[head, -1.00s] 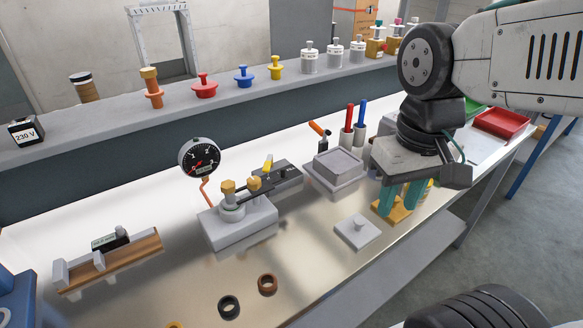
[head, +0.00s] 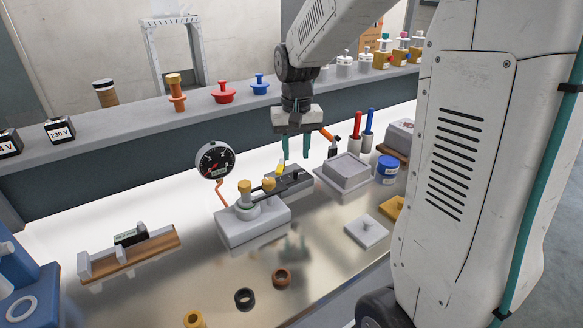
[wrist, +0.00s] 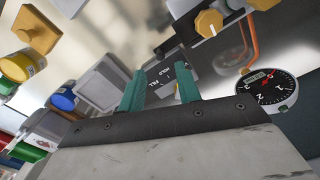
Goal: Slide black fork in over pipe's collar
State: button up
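The black fork (head: 271,190) lies flat between the grey pipe block (head: 253,228) and a dark slide base (head: 292,181) with a yellow handle (head: 281,170). The pipe's pale collar (head: 246,209) sits on the block below brass knobs. The fork's tips are near the collar, but I cannot tell whether they touch it. My gripper (head: 296,146) is open, pointing down above the slide base, apart from the handle. In the wrist view my gripper (wrist: 159,90) has teal fingers spread around the base's lettered dark top (wrist: 165,72). The collar is not clear there.
A grey lidded box (head: 345,172), an orange-handled lever (head: 328,136) and red and blue pens (head: 362,125) stand to the right. Bare bench lies between.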

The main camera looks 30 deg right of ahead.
aim_at(296, 171)
notch_tip(296, 171, down, 6)
jog(key=shift+a+r, duration=0.15)
jog(key=shift+r, duration=0.05)
grip_shut()
